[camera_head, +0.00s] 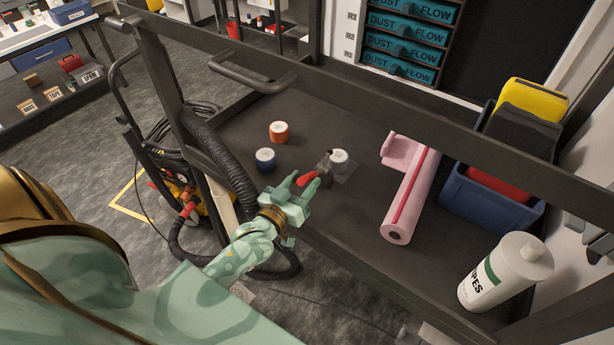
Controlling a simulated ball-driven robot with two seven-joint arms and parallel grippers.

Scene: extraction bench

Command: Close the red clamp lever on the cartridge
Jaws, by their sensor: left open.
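The red clamp lever (308,177) lies beside a small white-topped cartridge (339,157), which sits in a dark holder on a grey plate (347,172) on the bench. The lever points left and toward me from the holder. My left gripper (303,184) is open, its fingers on either side of the lever's outer end. I cannot tell whether a finger touches the lever. The gripper holds nothing that I can see. The lever's pivot and part of the holder are hard to make out. My right gripper is not in view.
An orange cap-like piece (279,132) and a blue one (265,159) stand left of the holder. A dark rail (350,92) crosses behind; a black hose (222,150) runs left.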

